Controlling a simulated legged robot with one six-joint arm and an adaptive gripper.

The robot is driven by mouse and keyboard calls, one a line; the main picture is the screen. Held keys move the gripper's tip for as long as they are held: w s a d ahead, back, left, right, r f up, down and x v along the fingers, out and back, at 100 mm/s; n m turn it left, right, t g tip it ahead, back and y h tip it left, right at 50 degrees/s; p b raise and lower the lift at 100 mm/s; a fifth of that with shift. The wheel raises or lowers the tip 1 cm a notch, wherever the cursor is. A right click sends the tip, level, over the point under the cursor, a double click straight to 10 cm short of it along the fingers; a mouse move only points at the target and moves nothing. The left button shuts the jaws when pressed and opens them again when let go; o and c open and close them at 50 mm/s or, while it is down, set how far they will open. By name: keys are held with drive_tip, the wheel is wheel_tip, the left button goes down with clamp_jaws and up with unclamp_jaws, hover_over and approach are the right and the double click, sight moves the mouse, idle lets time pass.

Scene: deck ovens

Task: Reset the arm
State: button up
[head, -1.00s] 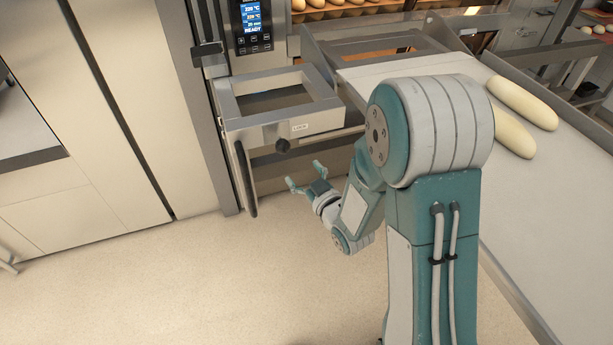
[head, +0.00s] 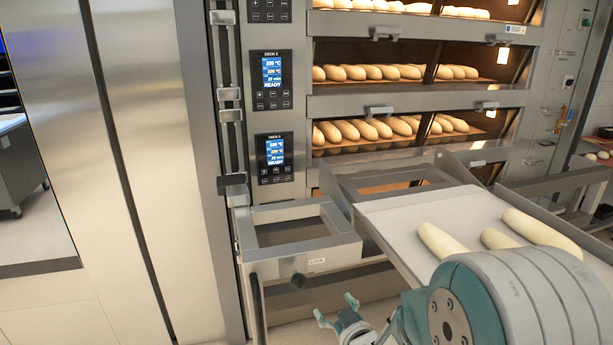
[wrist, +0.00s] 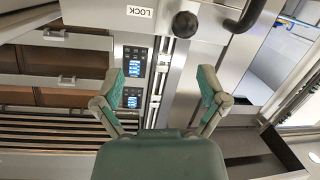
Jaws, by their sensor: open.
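My gripper (head: 336,312) shows low in the head view, in front of the metal frame below the ovens. It is open and empty, with its two teal-padded fingers apart. The wrist view also shows the spread fingers (wrist: 167,92) with nothing between them. My arm rises at the lower right of the head view, its large teal joint near the loader belt. The lower part of my arm is cut off by the picture's bottom edge.
A metal frame with a LOCK label (head: 300,254) and dark knob stands beside my gripper. A loader belt (head: 395,217) carries pale loaves (head: 440,241). Deck ovens (head: 420,98) with several loaves stand behind. A tall pale cabinet (head: 130,150) is at the left.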

drive_tip(key=s+d+r+m+g+h, duration=0.2)
drive_tip(key=s+d+r+h, duration=0.1)
drive_tip(key=d+r+h, duration=0.15)
drive_tip(key=s+d+r+m+g, duration=0.2)
drive_tip(key=s+r+g, duration=0.1)
drive_tip(key=s, duration=0.7)
drive_tip(key=s+d+r+m+g+h, duration=0.1)
drive_tip(key=s+r+g, duration=0.3)
drive_tip(key=s, duration=0.7)
drive_tip(key=shift+s+d+r+m, duration=0.2)
drive_tip(key=shift+s+d+m, duration=0.1)
drive_tip(key=shift+d+m, duration=0.6)
